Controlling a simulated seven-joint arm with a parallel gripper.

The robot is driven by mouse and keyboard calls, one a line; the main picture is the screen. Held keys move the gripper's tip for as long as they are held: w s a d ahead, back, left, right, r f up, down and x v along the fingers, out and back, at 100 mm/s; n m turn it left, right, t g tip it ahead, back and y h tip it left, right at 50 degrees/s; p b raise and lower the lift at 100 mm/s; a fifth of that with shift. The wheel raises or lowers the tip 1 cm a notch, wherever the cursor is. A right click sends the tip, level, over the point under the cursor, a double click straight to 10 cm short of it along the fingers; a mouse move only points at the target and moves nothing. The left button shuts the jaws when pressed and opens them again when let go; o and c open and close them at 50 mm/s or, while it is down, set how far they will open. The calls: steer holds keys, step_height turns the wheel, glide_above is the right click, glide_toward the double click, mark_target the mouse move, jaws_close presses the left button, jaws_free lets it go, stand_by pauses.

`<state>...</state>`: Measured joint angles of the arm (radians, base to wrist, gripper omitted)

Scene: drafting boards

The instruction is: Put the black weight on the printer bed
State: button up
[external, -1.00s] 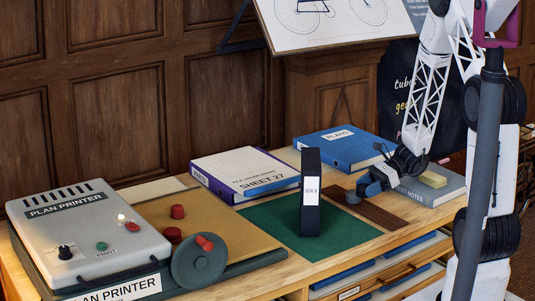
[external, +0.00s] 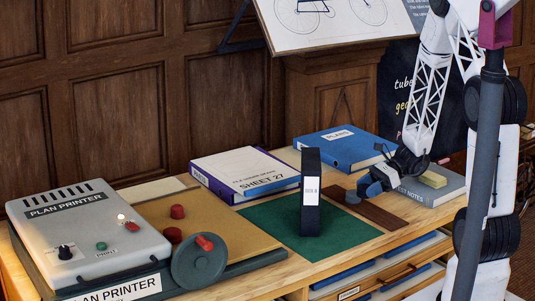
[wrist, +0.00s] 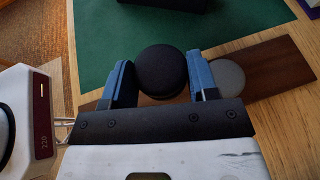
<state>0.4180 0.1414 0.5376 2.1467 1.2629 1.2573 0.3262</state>
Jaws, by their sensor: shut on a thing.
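My gripper (wrist: 163,82) is shut on the round black weight (wrist: 161,68), with one blue finger on each side of it. In the external view my gripper (external: 368,188) is low at the right part of the desk, over the brown wooden strip (external: 385,215); the weight is hidden there by the fingers. I cannot tell whether the weight touches the strip. The printer bed (external: 232,226) is the flat tan surface beside the grey plan printer (external: 90,240), far to the left of my gripper.
A grey disc (wrist: 228,76) lies on the strip beside the weight. A black upright binder (external: 311,225) stands on the green mat (external: 270,215), between my gripper and the bed. Red pieces (external: 177,212) sit on the bed; a crank wheel (external: 197,264) is at its front. Folders (external: 245,170) lie behind.

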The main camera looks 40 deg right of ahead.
step_height(320, 180, up, 20)
steer(key=n+g, duration=0.5)
glide_above(221, 242)
step_height(221, 242, down, 10)
steer(key=shift+f, duration=0.25)
stand_by(0.8)
steer(key=shift+f, duration=3.1)
